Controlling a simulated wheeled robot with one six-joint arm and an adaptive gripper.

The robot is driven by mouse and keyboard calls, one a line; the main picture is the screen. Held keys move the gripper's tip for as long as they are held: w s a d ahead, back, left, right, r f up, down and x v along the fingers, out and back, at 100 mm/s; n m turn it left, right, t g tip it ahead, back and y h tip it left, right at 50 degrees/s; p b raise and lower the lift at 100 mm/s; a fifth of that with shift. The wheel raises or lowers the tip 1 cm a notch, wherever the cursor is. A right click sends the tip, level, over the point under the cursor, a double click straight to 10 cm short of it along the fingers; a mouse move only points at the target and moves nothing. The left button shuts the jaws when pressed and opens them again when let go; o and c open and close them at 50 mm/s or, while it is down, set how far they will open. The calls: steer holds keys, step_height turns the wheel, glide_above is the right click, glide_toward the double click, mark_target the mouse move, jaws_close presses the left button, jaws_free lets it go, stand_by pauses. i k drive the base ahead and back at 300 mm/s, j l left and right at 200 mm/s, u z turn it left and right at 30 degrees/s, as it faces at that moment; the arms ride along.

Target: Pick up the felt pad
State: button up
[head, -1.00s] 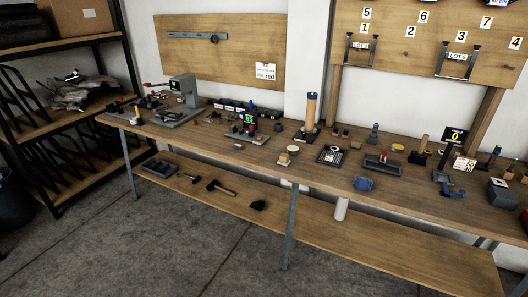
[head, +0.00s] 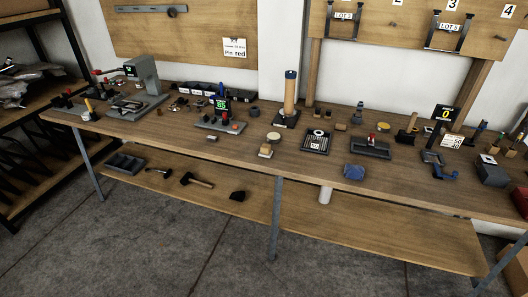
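I cannot tell for certain which item is the felt pad. A small cream block-like piece (head: 265,152) lies near the front edge of the workbench (head: 205,158), left of the black gridded tray. A flat, pale round piece (head: 273,136) lies just behind it. Both are small, and their material cannot be made out. My gripper is not in view, and nothing in view touches either piece.
A tall wooden cylinder (head: 290,95) stands behind. The lower shelf (head: 330,222) holds hammers. The floor in front is clear.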

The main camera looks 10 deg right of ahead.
mark_target(266, 151)
steer(key=i+z, duration=0.7)
steer(key=z, duration=0.15)
